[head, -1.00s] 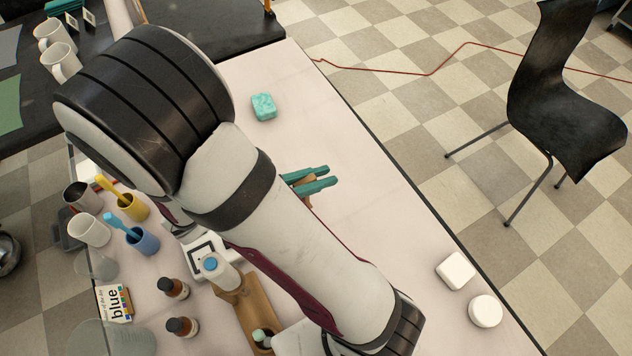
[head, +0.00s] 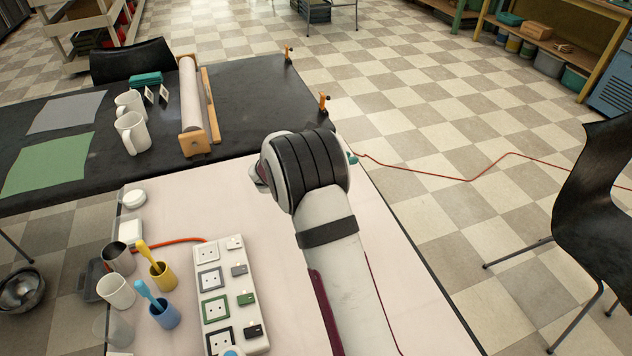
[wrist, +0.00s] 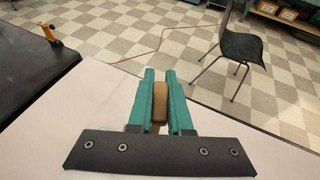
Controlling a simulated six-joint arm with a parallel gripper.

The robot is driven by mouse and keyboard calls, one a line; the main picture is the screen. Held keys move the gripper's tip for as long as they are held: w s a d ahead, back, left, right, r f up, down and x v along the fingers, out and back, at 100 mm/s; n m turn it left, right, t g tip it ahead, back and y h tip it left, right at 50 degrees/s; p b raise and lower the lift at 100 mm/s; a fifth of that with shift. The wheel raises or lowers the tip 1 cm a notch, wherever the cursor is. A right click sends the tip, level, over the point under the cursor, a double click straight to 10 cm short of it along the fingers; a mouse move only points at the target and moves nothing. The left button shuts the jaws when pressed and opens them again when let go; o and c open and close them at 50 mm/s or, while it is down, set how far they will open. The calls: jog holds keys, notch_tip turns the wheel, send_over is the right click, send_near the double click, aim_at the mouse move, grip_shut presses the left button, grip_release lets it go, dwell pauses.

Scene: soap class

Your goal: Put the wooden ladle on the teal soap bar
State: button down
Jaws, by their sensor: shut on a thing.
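My gripper (wrist: 159,82) has two teal fingers, shut on the wooden ladle (wrist: 160,105). Only a brown wooden part of the ladle shows between the fingers in the wrist view; its other end is hidden. In the head view my own arm covers almost all of the gripper, and just a small teal tip shows at the arm's right side, near the table's far right edge.
A power strip (head: 228,290), a yellow cup (head: 163,277) and a blue cup (head: 164,313) with brushes stand at the left. A dark table (head: 255,105) with mugs adjoins behind. A black chair (head: 598,215) stands right.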

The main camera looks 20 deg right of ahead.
jog(key=w+a+f, duration=0.4)
jog(key=f, duration=0.3)
jog(key=shift+f, duration=0.25)
jog(key=c, duration=0.8)
grip_release()
jog(key=shift+f, duration=0.1)
jog(key=shift+c, duration=0.2)
